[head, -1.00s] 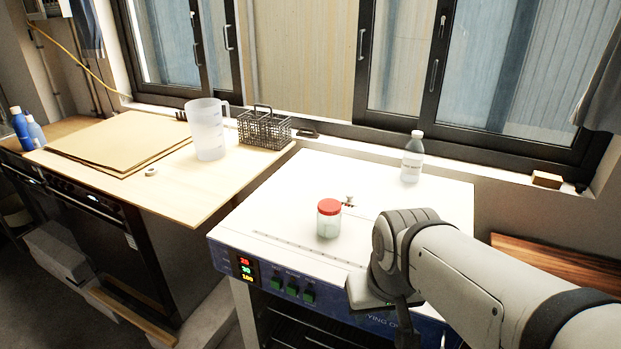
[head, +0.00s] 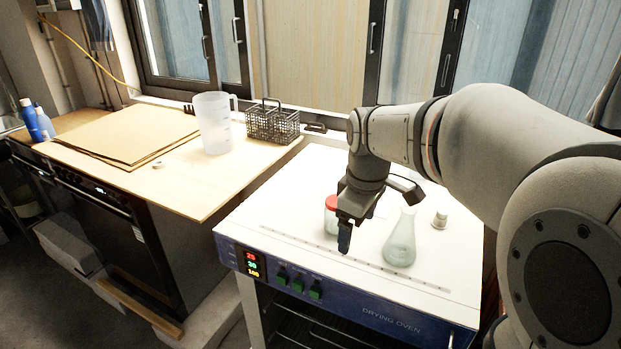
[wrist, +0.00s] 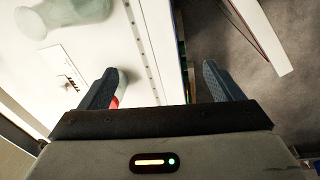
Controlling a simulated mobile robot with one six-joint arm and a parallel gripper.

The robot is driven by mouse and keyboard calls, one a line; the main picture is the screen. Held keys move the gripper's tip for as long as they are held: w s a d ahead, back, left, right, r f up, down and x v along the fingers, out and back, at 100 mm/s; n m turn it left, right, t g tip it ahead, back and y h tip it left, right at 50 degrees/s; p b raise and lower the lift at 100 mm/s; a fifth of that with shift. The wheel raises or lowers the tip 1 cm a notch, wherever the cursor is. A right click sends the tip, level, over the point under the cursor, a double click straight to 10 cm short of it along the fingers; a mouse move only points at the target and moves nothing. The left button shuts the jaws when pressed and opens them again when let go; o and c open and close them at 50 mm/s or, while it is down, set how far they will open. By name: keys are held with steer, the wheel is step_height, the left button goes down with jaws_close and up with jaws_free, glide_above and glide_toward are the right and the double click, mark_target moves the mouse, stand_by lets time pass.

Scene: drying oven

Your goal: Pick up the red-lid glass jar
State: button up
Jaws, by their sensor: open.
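The glass jar with the red lid (head: 331,203) stands on the white top of the drying oven (head: 285,208), partly hidden behind my gripper. My gripper (head: 345,240) points down over the oven top, in front of the jar and a little to its right. In the wrist view my gripper (wrist: 162,82) has its two fingers wide apart with nothing held between them. A bit of the jar's red lid (wrist: 115,102) shows at the inner side of the left finger; most of the jar is hidden there.
A conical glass flask (head: 400,242) stands close to the right of my gripper. A small pale object (head: 440,219) is behind it. A plastic jug (head: 213,125) and a dark wire basket (head: 272,124) stand on the wooden bench. The oven's front left top is clear.

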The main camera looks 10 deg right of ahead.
steer(key=w+f+n, duration=0.1)
steer(key=w+n, duration=0.3)
steer(key=w, duration=0.2)
steer(key=w+f+n+g, duration=0.1)
steer(key=w+n, duration=0.3)
steer(key=w, duration=0.2)
steer(key=w+f+n, duration=0.1)
steer(key=w+n, duration=0.3)
steer(key=w, duration=0.2)
steer(key=shift+a+n+g, duration=0.3)
steer(key=shift+a+n, duration=0.05)
steer(key=shift+n, duration=0.05)
steer(key=shift+w+f, duration=0.2)
steer(key=shift+f, duration=0.55)
steer(key=f, duration=0.6)
steer(key=shift+d+f, duration=0.25)
steer(key=shift+d, duration=0.05)
steer(key=shift+c, duration=0.5)
steer(key=c, duration=1)
